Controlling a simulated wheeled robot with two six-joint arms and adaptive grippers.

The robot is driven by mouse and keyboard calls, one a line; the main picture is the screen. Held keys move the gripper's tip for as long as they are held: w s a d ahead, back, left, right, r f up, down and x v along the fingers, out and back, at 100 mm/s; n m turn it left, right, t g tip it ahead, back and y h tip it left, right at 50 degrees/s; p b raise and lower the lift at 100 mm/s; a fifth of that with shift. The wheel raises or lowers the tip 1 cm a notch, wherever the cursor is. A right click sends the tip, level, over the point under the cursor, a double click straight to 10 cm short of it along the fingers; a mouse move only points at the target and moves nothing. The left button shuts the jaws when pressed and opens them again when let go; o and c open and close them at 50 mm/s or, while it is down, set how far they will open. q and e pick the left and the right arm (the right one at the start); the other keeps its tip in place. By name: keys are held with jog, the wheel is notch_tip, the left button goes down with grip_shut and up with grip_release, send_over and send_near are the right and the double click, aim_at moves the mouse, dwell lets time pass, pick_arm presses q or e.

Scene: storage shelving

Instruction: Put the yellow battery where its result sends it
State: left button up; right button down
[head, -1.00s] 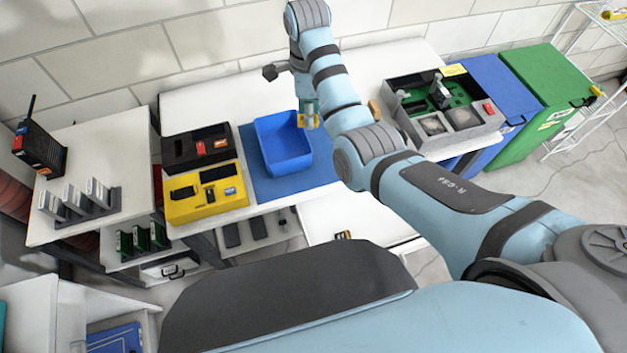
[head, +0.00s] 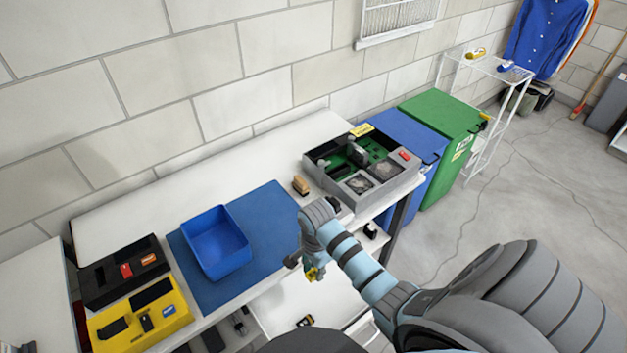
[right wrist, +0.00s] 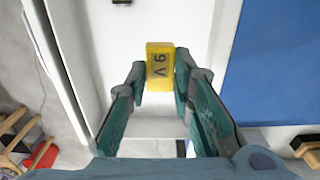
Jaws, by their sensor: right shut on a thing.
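My right gripper (head: 314,272) is shut on the yellow battery (head: 311,274), in front of the bench's front edge. The grey tester box (head: 314,172), with a green inside and a red part, stands at the right end of the bench. A blue bin (head: 405,137) and a green bin (head: 437,122) stand on the floor beyond it. My left gripper is not in view.
An open blue tray (head: 219,243) stands on a blue mat (head: 262,215). A black case (head: 95,289) and a yellow case (head: 112,339) lie at the bench's left. A brown block (head: 301,185) lies near the tester box. Open floor (head: 530,200) lies right of the bins.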

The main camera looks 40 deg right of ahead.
aim_at(315, 292)
notch_tip(315, 292, down, 12)
jog(key=b, duration=0.4)
jog(key=shift+r, duration=0.2)
jog(key=shift+f, duration=0.1)
jog(key=c, duration=1.4)
grip_release()
